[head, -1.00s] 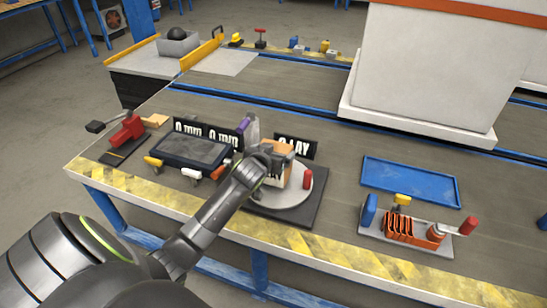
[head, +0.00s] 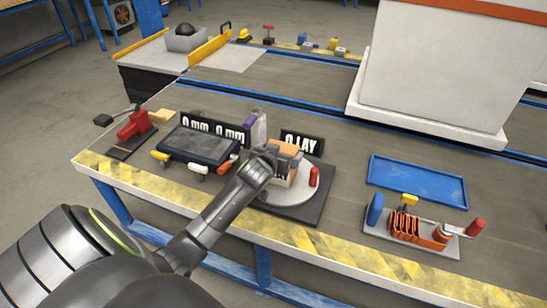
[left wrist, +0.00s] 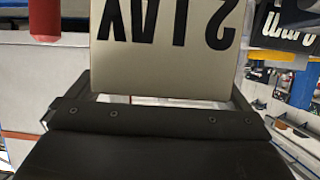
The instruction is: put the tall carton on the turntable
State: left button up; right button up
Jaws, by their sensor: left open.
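A tan carton (head: 293,150) with dark print on its side stands on the pale round turntable (head: 287,199), by the look of it. My left gripper (head: 281,162) is open at the carton and hides part of it. In the left wrist view the carton's light face (left wrist: 170,50), with upside-down black letters, fills the space in front of the gripper's dark palm. I cannot tell whether the fingers touch it. A red upright knob (head: 314,177) stands on the turntable's right side; it also shows in the left wrist view (left wrist: 45,18). My right gripper is out of view.
Black sign plates (head: 301,143) and a grey upright piece with a purple top (head: 258,127) stand behind. A dark screen (head: 197,144) lies left. An empty blue tray (head: 418,181) and a tool holder (head: 408,229) lie right. A large white block (head: 440,70) stands behind.

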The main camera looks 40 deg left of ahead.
pick_arm(q)
jog(key=p+v, duration=0.2)
jog(key=v, duration=0.9)
jog(key=shift+s, duration=0.35)
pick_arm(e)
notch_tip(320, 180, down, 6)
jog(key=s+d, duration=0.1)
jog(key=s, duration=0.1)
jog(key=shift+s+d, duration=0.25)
